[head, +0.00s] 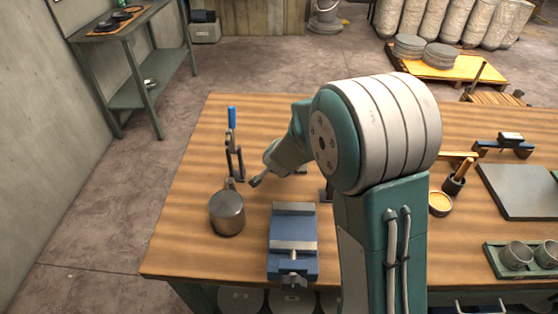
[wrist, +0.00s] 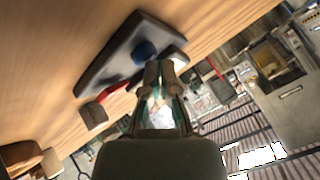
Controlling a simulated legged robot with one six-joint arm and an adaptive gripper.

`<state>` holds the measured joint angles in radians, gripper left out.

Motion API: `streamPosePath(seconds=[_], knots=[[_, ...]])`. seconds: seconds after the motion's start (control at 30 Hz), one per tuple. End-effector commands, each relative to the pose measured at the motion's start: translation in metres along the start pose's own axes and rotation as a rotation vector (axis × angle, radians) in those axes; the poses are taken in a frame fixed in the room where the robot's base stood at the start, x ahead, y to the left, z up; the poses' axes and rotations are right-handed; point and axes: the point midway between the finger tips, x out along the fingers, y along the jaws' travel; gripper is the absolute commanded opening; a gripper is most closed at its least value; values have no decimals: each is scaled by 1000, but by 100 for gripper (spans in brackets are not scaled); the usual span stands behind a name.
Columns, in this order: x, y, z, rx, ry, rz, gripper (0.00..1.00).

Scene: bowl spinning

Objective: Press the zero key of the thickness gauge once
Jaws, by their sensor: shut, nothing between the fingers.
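I cannot pick out the thickness gauge or its zero key with certainty. A dark bridge-shaped device with a small box on top (head: 510,140) stands at the back right of the bench in the head view and may be the gauge. My gripper (head: 256,182) is shut and empty, above the left part of the bench, between a blue-handled upright tool (head: 232,118) and a grey metal pot (head: 227,212). In the wrist view my gripper's fingertips (wrist: 160,72) are together, in front of a dark plate-like object (wrist: 103,72) with a blue knob (wrist: 144,50) and a red part.
A blue vise (head: 293,225) stands at the bench's front. My arm hides the bench's middle. At right are a grey slab (head: 520,185), a small round bowl (head: 440,203) and a tray of cups (head: 490,262). The bench's left front corner is clear.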

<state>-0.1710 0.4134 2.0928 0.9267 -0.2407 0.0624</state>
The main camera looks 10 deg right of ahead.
Motion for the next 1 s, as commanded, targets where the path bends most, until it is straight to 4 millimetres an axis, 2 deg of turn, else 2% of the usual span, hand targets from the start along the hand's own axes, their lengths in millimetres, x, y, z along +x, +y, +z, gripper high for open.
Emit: streamPosePath(seconds=[0.63, 1.0], knots=[[3, 2, 2, 0, 0, 1, 0], [-9, -6, -6, -1, 1, -1, 0]])
